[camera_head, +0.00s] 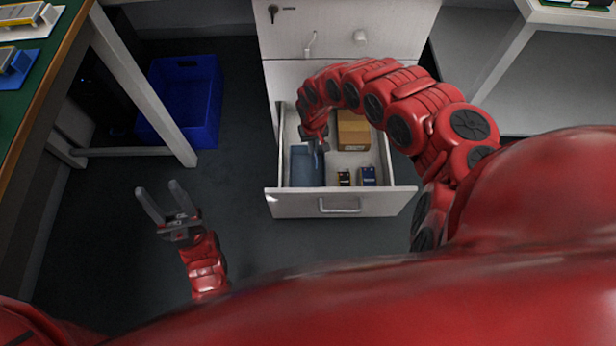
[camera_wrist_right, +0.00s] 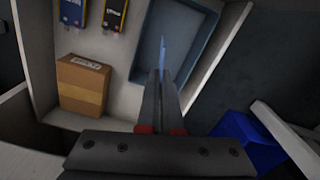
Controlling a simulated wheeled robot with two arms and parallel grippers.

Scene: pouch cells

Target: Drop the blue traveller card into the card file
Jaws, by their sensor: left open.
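The blue traveller card (camera_wrist_right: 163,54) shows nearly edge-on as a thin blue sliver in the right wrist view. My right gripper (camera_wrist_right: 160,78) is shut on it, and the card sticks out past the fingertips. The card file, a blue-grey open box (camera_head: 306,176), sits in the left part of the open drawer; it also shows in the right wrist view (camera_wrist_right: 207,52). My right gripper (camera_head: 318,143) is over the file's right side in the head view. I cannot tell whether the card's lower edge is inside it. My left gripper (camera_head: 158,188) is open and empty, left of the drawer.
The open drawer (camera_head: 286,198) also holds a brown cardboard box (camera_head: 353,133) and two small dark packs, one yellow-marked (camera_head: 344,179) and one blue (camera_head: 368,177). A blue bin (camera_head: 190,92) stands on the floor at left. A green-topped table (camera_head: 38,72) is at far left.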

